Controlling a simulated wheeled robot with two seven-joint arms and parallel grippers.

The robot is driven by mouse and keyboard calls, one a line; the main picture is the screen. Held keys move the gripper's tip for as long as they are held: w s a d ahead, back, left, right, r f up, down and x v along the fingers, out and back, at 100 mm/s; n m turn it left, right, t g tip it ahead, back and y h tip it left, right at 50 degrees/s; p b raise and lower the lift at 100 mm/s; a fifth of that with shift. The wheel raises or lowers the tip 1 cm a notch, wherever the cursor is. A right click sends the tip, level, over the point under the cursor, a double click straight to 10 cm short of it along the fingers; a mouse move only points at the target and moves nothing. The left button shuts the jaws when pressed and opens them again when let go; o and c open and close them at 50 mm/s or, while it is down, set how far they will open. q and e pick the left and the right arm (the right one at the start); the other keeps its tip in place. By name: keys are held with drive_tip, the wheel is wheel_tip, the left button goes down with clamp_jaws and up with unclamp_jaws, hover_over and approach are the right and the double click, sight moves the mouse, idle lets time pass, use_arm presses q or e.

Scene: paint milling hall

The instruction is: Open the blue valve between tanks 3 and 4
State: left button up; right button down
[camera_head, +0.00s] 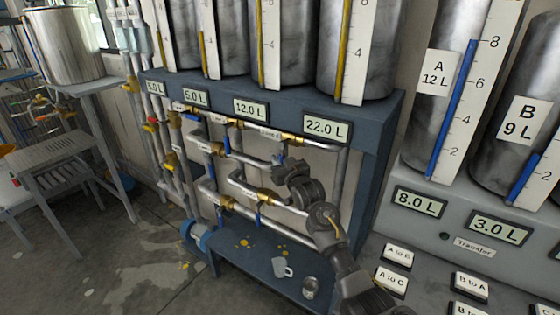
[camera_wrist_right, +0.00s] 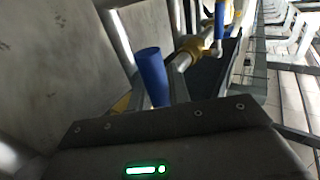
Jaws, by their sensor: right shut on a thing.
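Tanks stand in a row on a blue-grey frame; the two at the right (camera_head: 286,40) (camera_head: 360,50) sit above displays reading 12.0 L and 22.0 L. Below them run grey pipes with brass valves and blue handles. My right gripper (camera_head: 284,165) reaches in from the lower right among these pipes, shut at a blue handle (camera_head: 278,160). In the right wrist view a blue handle (camera_wrist_right: 152,75) sticks up past the dark gripper body. The fingertips and the grip itself are hidden. The valve labels are too small to read. My left gripper is not in view.
A second blue handle (camera_wrist_right: 220,20) on a brass valve (camera_wrist_right: 194,46) is close by. A panel with tanks A and B and buttons (camera_head: 390,282) stands right. Floor at left is partly open.

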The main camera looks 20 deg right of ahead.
drive_tip(key=shift+r+p, duration=0.1)
drive_tip(key=shift+p, duration=0.35)
drive_tip(key=shift+s+d+r+n+g+h+p, duration=0.1)
drive_tip(key=shift+s+d+n+g+h+p, duration=0.3)
drive_tip(key=shift+g+p, duration=1.2)
drive_tip(key=shift+s+d+f+n+g+h+p, duration=0.15)
drive_tip(key=shift+s+d+n+g+p, duration=0.4)
drive_tip(key=shift+p, duration=2.2)
drive_tip(key=shift+s+d+r+n+g+h+p, duration=0.15)
drive_tip(key=shift+s+d+n+g+h+p, duration=0.4)
drive_tip(key=shift+p, duration=1.65)
drive_tip(key=shift+a, duration=0.2)
drive_tip(key=c, duration=1.3)
unclamp_jaws()
drive_tip(key=shift+s, duration=0.15)
